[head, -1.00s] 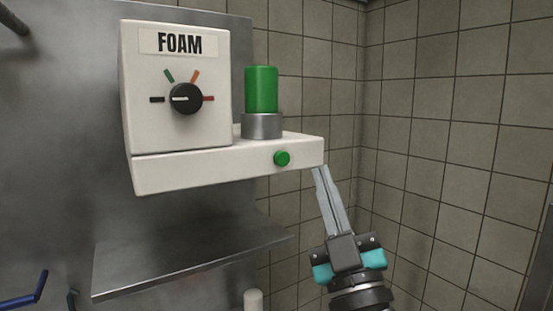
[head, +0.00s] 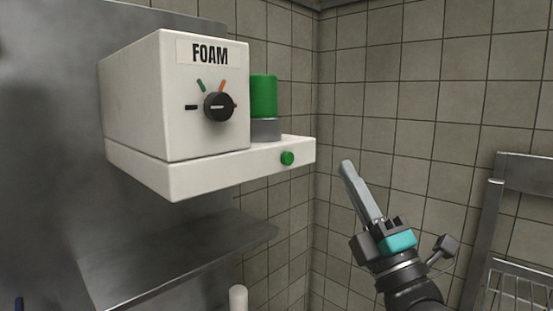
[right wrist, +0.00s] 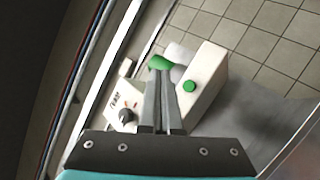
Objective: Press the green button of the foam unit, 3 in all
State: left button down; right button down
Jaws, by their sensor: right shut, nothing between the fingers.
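The white foam unit (head: 140,100) hangs on the steel panel, with a FOAM label and a black dial (head: 219,106) on its front. Its small round green button (head: 287,158) is on the front edge of the base, at the right. A larger green cylinder (head: 264,95) stands on a grey collar on the base. My right gripper (head: 347,166) is shut and empty, to the right of the button and apart from it. In the right wrist view the shut fingers (right wrist: 160,75) point towards the unit, with the green button (right wrist: 190,87) to their right. My left gripper is not in view.
A steel shelf (head: 180,258) juts out below the unit. A white cylindrical thing (head: 238,297) stands under the shelf's right end. A metal rack (head: 490,230) is at the right. Tiled walls (head: 400,90) close the corner behind.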

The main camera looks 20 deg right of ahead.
aim_at(288, 158)
jog(key=shift+s, duration=0.1)
jog(key=w+a, duration=0.3)
jog(key=w, duration=0.5)
jog(key=shift+a, duration=0.15)
dwell(0.4)
jog(key=shift+w, duration=0.2)
dwell(1.8)
jog(key=shift+w+a, duration=0.15)
jog(key=shift+w, duration=0.15)
jog(key=shift+w+a, duration=0.15)
jog(key=shift+w, duration=0.25)
dwell(0.7)
jog(key=shift+s+p, duration=0.1)
jog(key=shift+p, duration=0.2)
jog(key=shift+s+d, duration=0.35)
jog(key=shift+s, duration=0.35)
